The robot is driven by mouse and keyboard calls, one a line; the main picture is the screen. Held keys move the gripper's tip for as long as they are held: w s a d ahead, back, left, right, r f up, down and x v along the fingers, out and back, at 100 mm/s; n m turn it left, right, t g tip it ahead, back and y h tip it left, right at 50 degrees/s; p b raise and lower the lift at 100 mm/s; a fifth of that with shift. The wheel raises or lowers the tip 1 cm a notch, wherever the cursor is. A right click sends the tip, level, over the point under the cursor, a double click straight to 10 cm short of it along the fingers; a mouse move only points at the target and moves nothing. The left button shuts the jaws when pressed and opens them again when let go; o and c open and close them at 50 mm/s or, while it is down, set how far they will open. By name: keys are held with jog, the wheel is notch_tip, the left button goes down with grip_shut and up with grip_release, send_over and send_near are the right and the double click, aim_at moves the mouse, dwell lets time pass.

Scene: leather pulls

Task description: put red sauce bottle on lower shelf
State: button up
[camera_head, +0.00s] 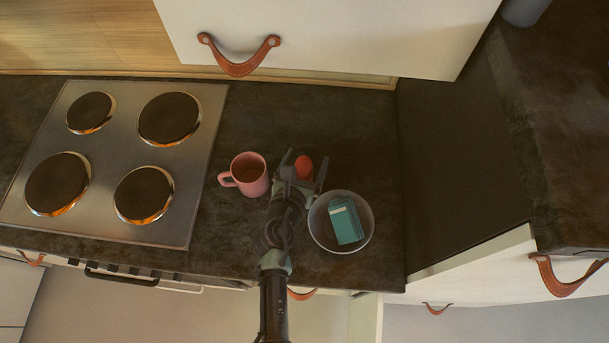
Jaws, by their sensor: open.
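A small red thing (304,167), which looks like the top of the red sauce bottle, stands on the dark counter. I see it from above, and its lower part is hidden. My gripper (303,170) is open, with one finger on each side of the red thing. I cannot tell whether the fingers touch it. No shelf that I can clearly call the lower shelf shows in this view.
A pink mug (250,174) stands close to the left of my gripper. A grey bowl (316,226) holding a teal box (346,220) is close on the right. A stove (205,140) lies further left. A white cabinet (330,30) with a leather pull overhangs the back.

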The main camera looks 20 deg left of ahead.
jog(key=shift+w+f, duration=0.1)
jog(key=shift+w, duration=0.2)
jog(key=c, duration=0.8)
